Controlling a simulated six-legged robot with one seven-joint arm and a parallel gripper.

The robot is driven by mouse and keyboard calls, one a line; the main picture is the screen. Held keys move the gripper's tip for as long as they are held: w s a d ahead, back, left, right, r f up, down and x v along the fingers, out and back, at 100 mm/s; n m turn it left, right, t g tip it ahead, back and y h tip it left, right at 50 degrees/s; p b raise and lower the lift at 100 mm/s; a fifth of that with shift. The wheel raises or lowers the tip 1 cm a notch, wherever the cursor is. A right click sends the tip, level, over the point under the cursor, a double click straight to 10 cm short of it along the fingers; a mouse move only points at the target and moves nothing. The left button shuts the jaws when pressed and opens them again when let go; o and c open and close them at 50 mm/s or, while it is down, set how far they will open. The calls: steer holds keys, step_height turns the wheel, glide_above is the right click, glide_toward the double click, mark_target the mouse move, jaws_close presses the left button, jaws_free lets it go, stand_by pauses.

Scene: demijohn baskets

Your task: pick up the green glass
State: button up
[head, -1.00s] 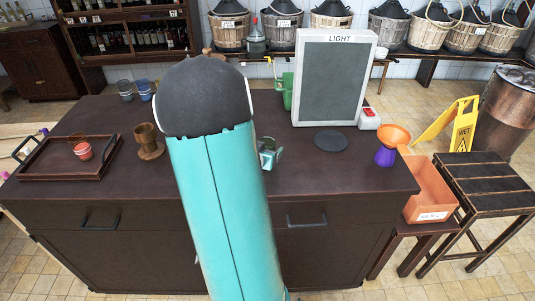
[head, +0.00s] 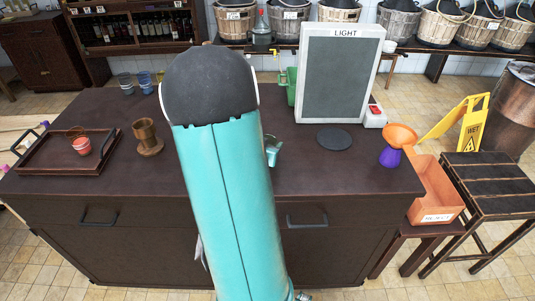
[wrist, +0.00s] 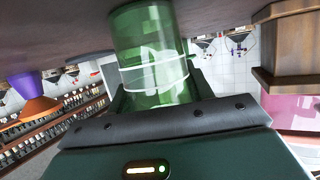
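The green glass (wrist: 148,50) is clear green with pale markings and shows in the wrist view, which is upside down. Its far end meets the dark counter (wrist: 60,22) at the top of the picture. My gripper (wrist: 155,88) has its dark fingers on either side of the glass, and its body covers the near end. Whether the fingers press on the glass or stand just clear of it, I cannot tell. In the head view my arm hides the green glass; a piece of my gripper (head: 273,150) shows just right of the arm.
A wooden goblet (head: 148,138) and a tray (head: 40,163) with a red cup stand left of my arm. Two bluish glasses (head: 135,83) stand at the back left.

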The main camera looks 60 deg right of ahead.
steer(key=c, duration=0.3)
steer(key=shift+c, duration=0.2)
steer(key=shift+r, duration=0.15)
steer(key=shift+r, duration=0.65)
steer(key=w+a+r, duration=0.6)
steer(key=a+r, duration=0.5)
steer(key=a, duration=0.1)
steer(key=shift+w+a+r, duration=0.15)
steer(key=shift+w+r, duration=0.1)
steer(key=shift+w, duration=0.15)
